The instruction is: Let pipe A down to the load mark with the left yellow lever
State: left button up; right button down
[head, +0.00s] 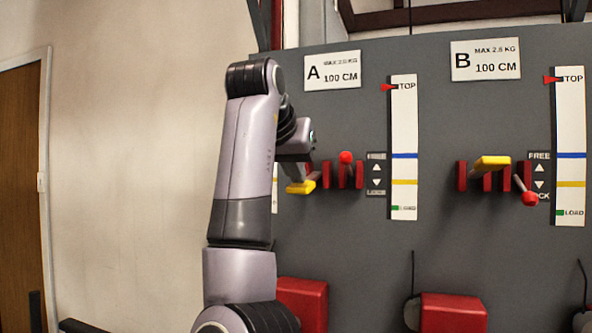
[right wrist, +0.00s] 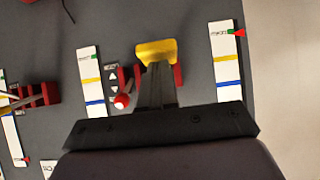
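The yellow lever of station A (head: 300,187) sits low at the left of its red brackets, tilted down. My right gripper (head: 297,170) is just above it. In the right wrist view, which is upside down, the narrow shut fingers (right wrist: 156,72) meet the edge of the yellow lever (right wrist: 155,50); they look to touch it, not to wrap it. The red-knobbed lever of A (head: 346,158) is raised. On A's scale (head: 404,130) the red pointer (head: 388,87) stands at TOP, far above the green load mark (head: 396,208). My left gripper is not in view.
Station B at the right has a level yellow lever (head: 492,162), a lowered red-knobbed lever (head: 529,198) and a pointer at TOP. Another scale (right wrist: 226,70) shows a red pointer at its load end. Red blocks (head: 455,312) stick out below. A door (head: 22,180) is far left.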

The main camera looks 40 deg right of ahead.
dwell(0.4)
notch_tip(320, 180, up, 7)
jog(key=p, duration=0.4)
jog(key=shift+p, duration=0.4)
jog(key=v, duration=0.8)
dwell(0.6)
